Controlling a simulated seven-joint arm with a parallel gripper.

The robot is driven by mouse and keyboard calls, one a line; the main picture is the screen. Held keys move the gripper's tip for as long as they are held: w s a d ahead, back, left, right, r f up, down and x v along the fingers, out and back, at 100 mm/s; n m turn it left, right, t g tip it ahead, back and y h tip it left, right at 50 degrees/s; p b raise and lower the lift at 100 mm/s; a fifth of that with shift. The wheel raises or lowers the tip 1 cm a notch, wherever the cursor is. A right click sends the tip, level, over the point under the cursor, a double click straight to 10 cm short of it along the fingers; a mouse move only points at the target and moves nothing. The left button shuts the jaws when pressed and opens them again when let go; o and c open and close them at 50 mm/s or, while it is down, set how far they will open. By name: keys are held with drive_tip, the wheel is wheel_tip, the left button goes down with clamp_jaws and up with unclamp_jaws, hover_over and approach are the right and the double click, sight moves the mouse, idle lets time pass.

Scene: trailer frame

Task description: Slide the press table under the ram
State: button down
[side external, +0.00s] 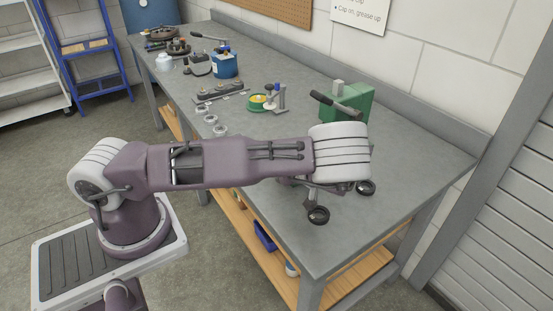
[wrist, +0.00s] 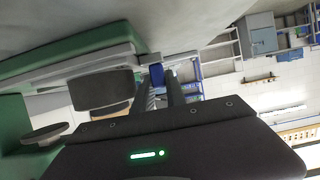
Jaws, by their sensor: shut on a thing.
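The green press (side external: 352,103) stands on the bench behind my wrist in the side external view, with a dark lever toward its left. In the wrist view, which looks upside down, its green body (wrist: 75,45) runs along the upper left. A pale grey slab (wrist: 60,70), apparently the press table, lies along it. A dark grey block (wrist: 105,90), perhaps the ram, is close to the slab. My arm hides this contact in the side external view.
The bench's right front is clear.

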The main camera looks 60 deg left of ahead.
drive_tip(key=w, duration=1.3)
drive_tip(key=c, duration=1.6)
unclamp_jaws()
drive_tip(key=shift+w, duration=0.1)
drive_tip(key=shift+c, duration=0.2)
drive_tip(key=shift+v, duration=3.6)
